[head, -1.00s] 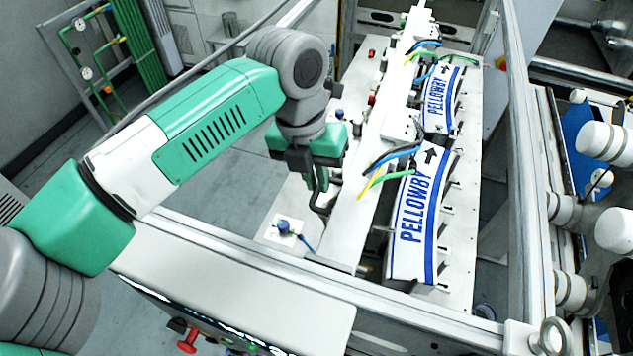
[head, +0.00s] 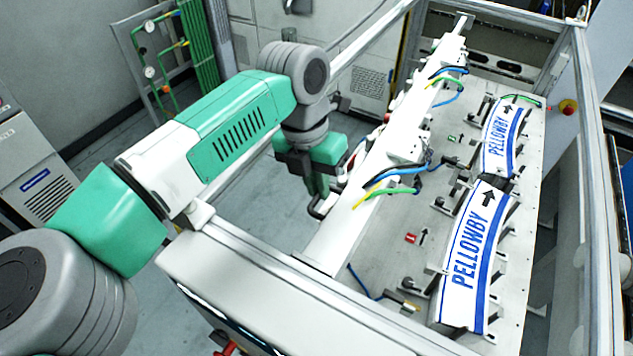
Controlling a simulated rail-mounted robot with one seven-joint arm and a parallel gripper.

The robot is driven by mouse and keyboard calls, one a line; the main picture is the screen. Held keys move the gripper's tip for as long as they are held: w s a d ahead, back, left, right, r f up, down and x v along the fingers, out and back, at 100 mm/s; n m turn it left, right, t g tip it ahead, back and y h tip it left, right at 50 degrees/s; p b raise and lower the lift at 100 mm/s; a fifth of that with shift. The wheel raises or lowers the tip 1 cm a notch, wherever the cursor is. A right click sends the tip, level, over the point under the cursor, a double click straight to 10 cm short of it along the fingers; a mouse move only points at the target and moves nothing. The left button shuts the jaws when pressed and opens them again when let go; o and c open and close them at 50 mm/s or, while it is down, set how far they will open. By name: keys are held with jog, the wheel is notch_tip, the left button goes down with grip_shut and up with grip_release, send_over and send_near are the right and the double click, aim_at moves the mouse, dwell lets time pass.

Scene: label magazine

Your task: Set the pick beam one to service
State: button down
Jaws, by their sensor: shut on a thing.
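The pick beam (head: 348,218) is a long white bar running from the near middle to the upper right. It carries blue, green, yellow and black hoses. It lies to the left of two white-and-blue PELLOWBY label stacks, one near (head: 468,262) and one far (head: 500,140), with a strip of bare base plate (head: 395,262) between. My gripper (head: 318,188) points down at the beam's left side and is shut on its black handle (head: 318,208). The green finger parts hide some of the handle. A red marker (head: 410,238) with an arrow and a green marker (head: 452,139) show on the plate.
A guard frame rail (head: 270,250) crosses in front, above a white cabinet (head: 215,280). A frame post (head: 605,150) stands right. Open floor lies left of the beam.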

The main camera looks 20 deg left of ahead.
jog(key=c, duration=1.5)
grip_release()
notch_tip(320, 180, up, 8)
jog(key=a+b, duration=0.1)
jog(key=shift+a, duration=0.2)
jog(key=shift+w+f, duration=0.1)
jog(key=shift+f, duration=0.05)
